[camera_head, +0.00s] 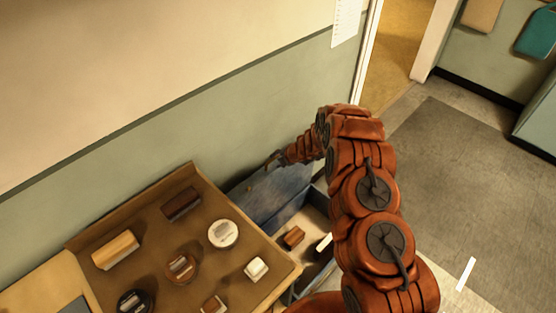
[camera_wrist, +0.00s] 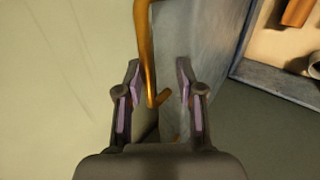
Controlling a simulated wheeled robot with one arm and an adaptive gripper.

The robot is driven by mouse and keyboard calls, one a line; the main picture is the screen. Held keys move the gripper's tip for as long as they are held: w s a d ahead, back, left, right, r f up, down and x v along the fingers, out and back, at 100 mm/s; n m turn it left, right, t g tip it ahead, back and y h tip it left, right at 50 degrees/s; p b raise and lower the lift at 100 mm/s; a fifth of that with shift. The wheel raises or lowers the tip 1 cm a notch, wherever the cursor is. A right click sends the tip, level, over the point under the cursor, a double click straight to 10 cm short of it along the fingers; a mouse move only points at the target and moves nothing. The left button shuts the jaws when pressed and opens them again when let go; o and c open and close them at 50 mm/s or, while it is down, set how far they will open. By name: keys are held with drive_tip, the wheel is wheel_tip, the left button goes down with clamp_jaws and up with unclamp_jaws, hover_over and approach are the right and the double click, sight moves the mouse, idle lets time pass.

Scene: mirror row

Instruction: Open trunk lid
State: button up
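The trunk is beside the wall in the head view, and its worn blue lid (camera_head: 268,193) stands raised toward the wall. The trunk's open box (camera_head: 318,248) shows a pale inside. My gripper (camera_head: 274,160) is at the lid's upper edge. In the wrist view my gripper (camera_wrist: 158,72) is open, its two dark fingers apart. A bent brass handle (camera_wrist: 146,50) passes between the fingers, in front of the blue lid (camera_wrist: 212,35). I cannot tell whether a finger touches it. The trunk box's rim (camera_wrist: 270,88) shows at the right.
A brown table (camera_head: 205,210) with several brushes, tins and blocks stands left of the trunk. A brown block (camera_head: 293,237) lies inside the trunk. The green wall (camera_head: 200,130) is close behind the lid.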

drive_tip(key=v, duration=1.1)
drive_tip(key=shift+r, duration=0.3)
drive_tip(key=shift+s+d, duration=0.1)
